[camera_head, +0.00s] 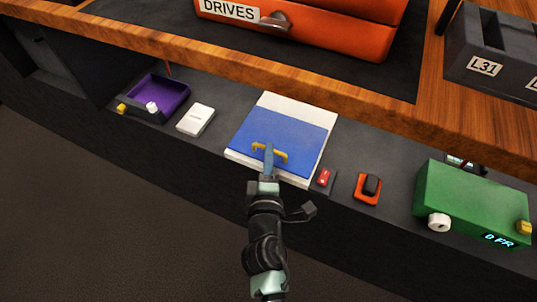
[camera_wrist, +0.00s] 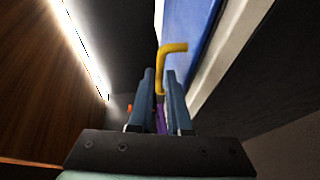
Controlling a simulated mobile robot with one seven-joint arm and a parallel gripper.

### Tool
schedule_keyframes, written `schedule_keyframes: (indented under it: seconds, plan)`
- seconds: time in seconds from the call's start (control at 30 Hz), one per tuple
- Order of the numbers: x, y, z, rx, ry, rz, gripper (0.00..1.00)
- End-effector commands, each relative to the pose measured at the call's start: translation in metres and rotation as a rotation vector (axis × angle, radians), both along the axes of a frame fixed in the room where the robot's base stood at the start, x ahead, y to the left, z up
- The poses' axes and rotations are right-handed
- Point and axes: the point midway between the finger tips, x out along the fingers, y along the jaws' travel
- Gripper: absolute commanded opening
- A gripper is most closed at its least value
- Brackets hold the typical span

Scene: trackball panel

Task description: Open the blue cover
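The blue cover (camera_head: 284,131) is a flat blue panel on a white base (camera_head: 298,105), set in the dark console ledge. It lies flat, with a white strip showing along its far side. A yellow handle (camera_head: 259,147) stands near its front edge. My gripper (camera_head: 268,148) is at the handle, reaching in from the front. In the wrist view, my two blue-grey fingers (camera_wrist: 160,75) are a small gap apart, with the yellow handle (camera_wrist: 173,48) lined up between them. I cannot tell whether they touch it. The blue cover (camera_wrist: 190,40) shows beside the fingers.
Left of the cover are a white switch (camera_head: 196,119) and a purple tray (camera_head: 168,94). To its right are a red switch (camera_head: 324,178), an orange rocker (camera_head: 367,188) and a green box (camera_head: 465,199). A wooden shelf edge (camera_head: 220,68) overhangs behind.

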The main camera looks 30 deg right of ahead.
Motion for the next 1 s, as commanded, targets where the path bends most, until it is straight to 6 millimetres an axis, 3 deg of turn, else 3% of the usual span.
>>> schedule_keyframes:
  seconds: [0.07, 1.0]
  plan:
    - [-0.0002, 0.0001, 0.0, 0.0, 0.0, 0.0, 0.0]
    - [-0.0003, 0.0003, 0.0001, 0.0, 0.0, 0.0, 0.0]
